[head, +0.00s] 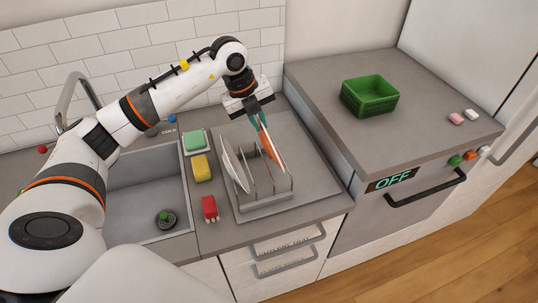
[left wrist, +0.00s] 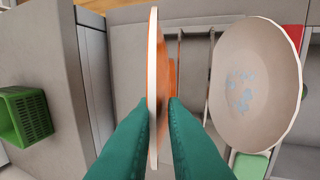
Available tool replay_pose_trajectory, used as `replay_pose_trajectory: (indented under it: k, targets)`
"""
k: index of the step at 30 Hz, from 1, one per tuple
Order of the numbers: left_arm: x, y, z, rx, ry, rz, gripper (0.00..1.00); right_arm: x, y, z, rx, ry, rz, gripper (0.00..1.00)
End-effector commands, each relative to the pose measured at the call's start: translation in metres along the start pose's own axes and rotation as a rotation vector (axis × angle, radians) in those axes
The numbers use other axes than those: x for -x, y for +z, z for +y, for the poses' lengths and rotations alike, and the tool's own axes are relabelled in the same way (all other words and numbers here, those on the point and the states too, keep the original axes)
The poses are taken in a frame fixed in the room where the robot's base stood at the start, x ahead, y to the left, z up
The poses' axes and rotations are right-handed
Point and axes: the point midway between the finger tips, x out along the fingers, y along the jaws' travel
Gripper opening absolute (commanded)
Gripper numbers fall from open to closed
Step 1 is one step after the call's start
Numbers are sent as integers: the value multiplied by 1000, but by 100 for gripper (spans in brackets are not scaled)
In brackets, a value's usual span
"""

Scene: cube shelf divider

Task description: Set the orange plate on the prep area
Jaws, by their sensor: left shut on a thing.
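The orange plate (head: 273,152) stands on edge at the right of the wire dish rack (head: 266,205), seen nearly edge-on. It also shows edge-on between the teal fingers in the left wrist view (left wrist: 153,50), with an orange face and a pale rim. My left gripper (head: 264,138) reaches down from above and is shut on the plate's upper edge. Its fingertips show in the left wrist view (left wrist: 159,108). I cannot tell whether the plate still touches the rack. No surface is visibly marked as the prep area. My right gripper is out of view.
A whitish plate (head: 235,168) stands in the rack, left of the orange one. A sink (head: 145,190), yellow sponge (head: 202,168) and red item (head: 210,208) lie left.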

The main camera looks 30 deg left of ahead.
Motion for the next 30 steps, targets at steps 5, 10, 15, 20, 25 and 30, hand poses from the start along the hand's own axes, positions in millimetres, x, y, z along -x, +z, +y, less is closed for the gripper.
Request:
replay_pose_trajectory:
  k: [5, 10, 15, 20, 25, 30]
  targets:
    - [13, 0, 6, -2, 11, 2, 0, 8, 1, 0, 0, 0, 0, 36]
    - [21, 0, 8, -2, 11, 1, 0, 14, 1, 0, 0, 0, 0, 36]
    - [29, 0, 11, -1, 10, 1, 0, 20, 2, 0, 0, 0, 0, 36]
    - [36, 0, 13, -1, 8, 1, 0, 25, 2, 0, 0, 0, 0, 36]
    - [44, 0, 14, 0, 5, 1, 0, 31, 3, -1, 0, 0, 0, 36]
    - [52, 0, 17, 0, 4, 1, 0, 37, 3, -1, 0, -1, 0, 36]
